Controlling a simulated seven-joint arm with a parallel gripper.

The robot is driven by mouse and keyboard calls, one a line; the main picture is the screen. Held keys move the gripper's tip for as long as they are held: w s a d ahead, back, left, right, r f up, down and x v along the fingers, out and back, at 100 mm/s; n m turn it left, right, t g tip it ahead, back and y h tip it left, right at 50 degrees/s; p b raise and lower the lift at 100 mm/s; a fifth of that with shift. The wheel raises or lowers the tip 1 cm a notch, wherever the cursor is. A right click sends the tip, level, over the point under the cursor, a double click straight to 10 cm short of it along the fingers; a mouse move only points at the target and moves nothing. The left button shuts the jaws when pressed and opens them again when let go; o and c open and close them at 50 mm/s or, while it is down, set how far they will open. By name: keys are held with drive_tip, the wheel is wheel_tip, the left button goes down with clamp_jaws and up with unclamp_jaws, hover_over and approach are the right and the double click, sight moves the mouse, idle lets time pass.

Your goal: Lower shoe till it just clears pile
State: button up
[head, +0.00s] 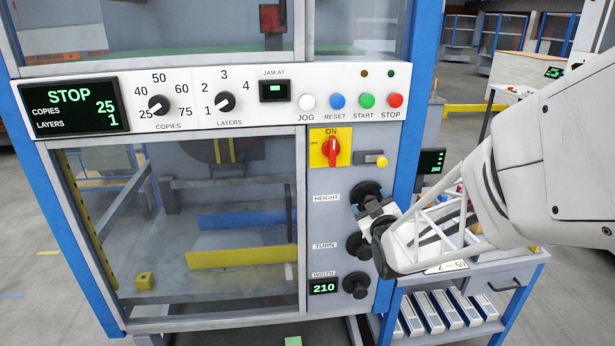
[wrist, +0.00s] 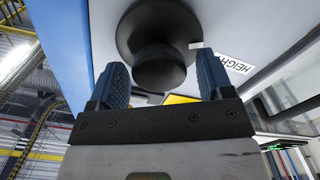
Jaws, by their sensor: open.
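The black HEIGHT hand knob (head: 366,189) is on the grey front panel, beside its HEIGHT label (head: 326,198). My gripper (head: 372,207) is in front of it and partly covers it. In the wrist view the knob (wrist: 160,66) with its wide round base shows between and beyond the two blue fingertips of my gripper (wrist: 161,72). The fingers are open, with a gap on both sides of the knob; I cannot tell how far they reach along it. Behind the window are a blue bar (head: 248,219) and a yellow bar (head: 240,257). I cannot make out the shoe or a pile.
The TURN knob (head: 357,245) and WIDTH knob (head: 356,284) sit close below my gripper. The width readout (head: 324,287) shows 210. The main display (head: 70,106) reads STOP, copies 25, layers 1. A blue-framed cart (head: 520,286) stands at the right.

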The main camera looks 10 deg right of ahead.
drive_tip(key=s, duration=0.6)
drive_tip(key=shift+s, duration=0.4)
idle(0.4)
drive_tip(key=s+a+r+m+g, duration=0.1)
drive_tip(key=s+a+m+g, duration=0.2)
drive_tip(key=s+g, duration=0.4)
drive_tip(key=s+a+r+m+g, duration=0.2)
drive_tip(key=s+g, duration=0.6)
drive_tip(key=s, duration=0.9)
drive_tip(key=shift+s+a+r+m, duration=0.15)
drive_tip(key=shift+s+a+m, duration=0.15)
drive_tip(key=shift+a+m, duration=0.5)
